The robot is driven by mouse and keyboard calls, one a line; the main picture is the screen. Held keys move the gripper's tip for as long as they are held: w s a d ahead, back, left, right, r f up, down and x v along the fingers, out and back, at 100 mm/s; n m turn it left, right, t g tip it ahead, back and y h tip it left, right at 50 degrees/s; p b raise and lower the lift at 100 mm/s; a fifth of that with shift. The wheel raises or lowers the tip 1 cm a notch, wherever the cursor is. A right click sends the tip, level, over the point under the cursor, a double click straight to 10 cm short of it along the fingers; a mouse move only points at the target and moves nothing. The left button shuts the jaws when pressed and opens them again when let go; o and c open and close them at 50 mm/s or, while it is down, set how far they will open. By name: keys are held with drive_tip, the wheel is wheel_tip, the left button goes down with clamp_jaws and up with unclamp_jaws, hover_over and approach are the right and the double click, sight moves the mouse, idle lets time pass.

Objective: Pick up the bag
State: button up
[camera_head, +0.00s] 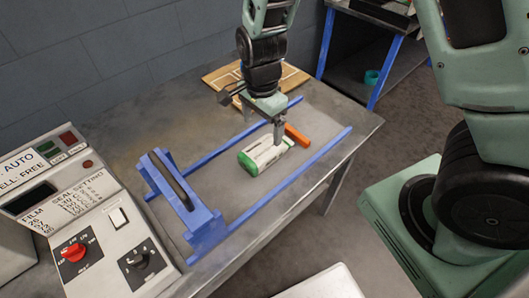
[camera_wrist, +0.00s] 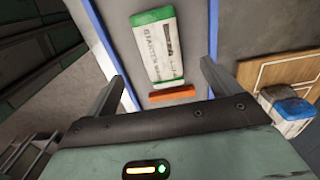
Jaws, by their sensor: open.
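The bag (camera_head: 262,156) is white with green ends and lies flat on the table between two blue rails. In the wrist view the bag (camera_wrist: 157,46) shows dark lettering on its upper face. My gripper (camera_head: 278,138) points down at the bag's far right end in the head view and partly hides it. In the wrist view my gripper (camera_wrist: 162,72) has its two fingers spread wide, with nothing held between them. The bag appears between and beyond the fingers; I cannot tell whether they touch it.
An orange bar (camera_head: 297,135) lies just past the bag's far end. A blue sealer frame (camera_head: 180,197) stands left of the bag, joined by blue rails (camera_head: 290,178). A control box (camera_head: 85,215) is at the left. A wooden board (camera_head: 225,78) lies behind.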

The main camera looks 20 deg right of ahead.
sight(264, 147)
wheel_tip(264, 147, down, 6)
drive_tip(key=shift+r, duration=0.25)
drive_tip(key=f, duration=0.1)
drive_tip(key=f+p, duration=0.1)
drive_tip(key=f, duration=0.1)
drive_tip(key=shift+w+d+f, duration=0.1)
drive_tip(key=shift+d+f, duration=0.2)
drive_tip(key=shift+f, duration=0.8)
drive_tip(key=shift+r, duration=0.1)
drive_tip(key=c, duration=1.5)
